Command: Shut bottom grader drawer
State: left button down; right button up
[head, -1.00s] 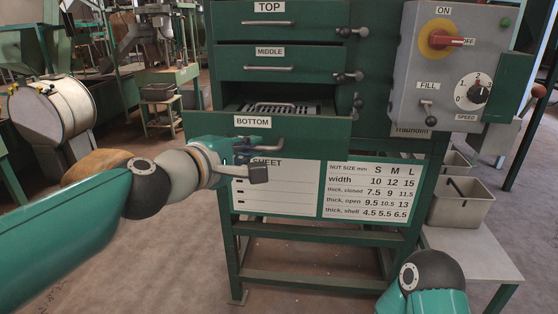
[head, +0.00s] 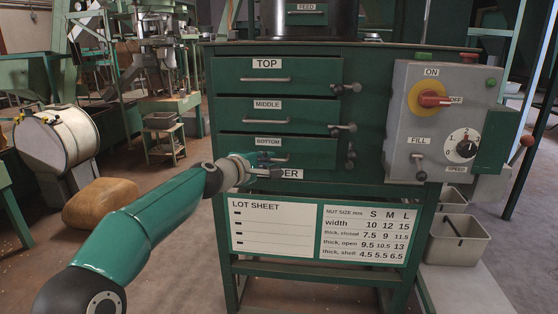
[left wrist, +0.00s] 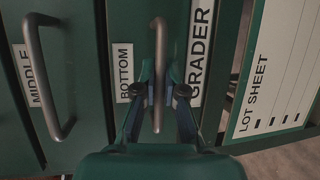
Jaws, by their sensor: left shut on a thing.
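The bottom grader drawer (head: 237,147) is in the green cabinet, under the middle drawer (head: 285,113). Its front looks level with the cabinet face, with no gap showing in the head view. My left gripper (head: 272,166) is at the drawer's front, shut on the bottom drawer's handle. In the left wrist view the handle (left wrist: 158,65) runs between the two fingers, beside the BOTTOM label (left wrist: 124,72). The gripper hides part of the drawer front in the head view. My right gripper is not in view.
Small dark latch knobs (head: 345,128) sit right of the drawers. A grey control box (head: 432,125) with a red-handled switch stands further right. A brown sack (head: 98,203) lies on the floor at left. A metal bin (head: 458,240) is at right.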

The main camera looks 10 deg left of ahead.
pick_arm(q)
jog(key=shift+w+a, duration=0.15)
jog(key=shift+a, duration=0.1)
jog(key=c, duration=1.3)
grip_release()
jog(key=shift+w+d+f, duration=0.1)
jog(key=shift+w+f, duration=0.15)
jog(key=shift+o, duration=0.2)
jog(key=shift+s+r, duration=0.15)
jog(key=shift+s, duration=0.05)
jog(key=v, duration=1.2)
jog(key=shift+d, duration=0.1)
